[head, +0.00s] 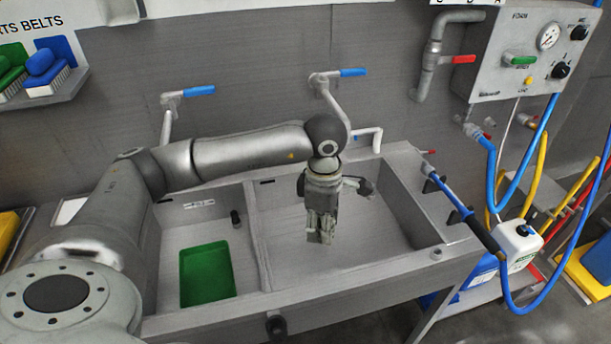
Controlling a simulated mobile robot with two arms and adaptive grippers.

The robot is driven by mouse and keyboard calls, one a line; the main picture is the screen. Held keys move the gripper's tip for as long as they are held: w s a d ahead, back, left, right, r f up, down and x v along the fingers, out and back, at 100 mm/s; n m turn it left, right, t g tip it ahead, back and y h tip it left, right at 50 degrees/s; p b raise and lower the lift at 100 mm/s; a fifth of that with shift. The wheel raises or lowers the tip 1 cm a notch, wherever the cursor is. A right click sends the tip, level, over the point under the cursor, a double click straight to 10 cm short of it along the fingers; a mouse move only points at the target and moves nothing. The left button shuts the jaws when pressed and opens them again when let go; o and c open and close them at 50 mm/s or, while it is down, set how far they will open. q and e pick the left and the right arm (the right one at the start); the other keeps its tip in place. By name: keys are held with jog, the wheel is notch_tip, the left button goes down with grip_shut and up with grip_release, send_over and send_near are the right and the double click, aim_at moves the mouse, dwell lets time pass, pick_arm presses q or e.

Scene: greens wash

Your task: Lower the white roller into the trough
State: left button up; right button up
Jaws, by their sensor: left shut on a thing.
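My left gripper (320,230) hangs pointing down over the larger right basin of the grey metal trough (283,245). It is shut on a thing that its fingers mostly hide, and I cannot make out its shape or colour. No white roller shows clearly anywhere in the head view. The gripper appears above the basin floor and apart from the walls, though its exact height is hard to judge. My right gripper is not in view.
A green tray (207,274) lies in the left basin. Taps with blue handles (199,91) stick out from the back wall. At the right are a control box (530,52), a spray lance (465,212), hoses and a white canister (519,245). The right basin floor looks clear.

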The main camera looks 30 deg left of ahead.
pick_arm(q)
jog(key=w+a+r+n+p, duration=0.2)
jog(key=w+a+n+p, duration=0.15)
jog(key=n, duration=0.55)
jog(key=w+a+r+n+p, duration=0.1)
jog(key=w+a+n+p, duration=0.3)
jog(key=n, duration=0.6)
pick_arm(e)
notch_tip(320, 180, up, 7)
jog(key=b, duration=0.1)
pick_arm(q)
notch_tip(320, 180, down, 10)
jog(key=s+b, duration=0.2)
jog(key=b, duration=0.4)
jog(key=shift+a, duration=0.25)
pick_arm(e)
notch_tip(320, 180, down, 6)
pick_arm(q)
jog(key=shift+s, duration=0.1)
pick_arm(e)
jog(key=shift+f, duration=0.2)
pick_arm(q)
jog(key=shift+f+b, duration=5.65)
jog(key=shift+f, duration=1.6)
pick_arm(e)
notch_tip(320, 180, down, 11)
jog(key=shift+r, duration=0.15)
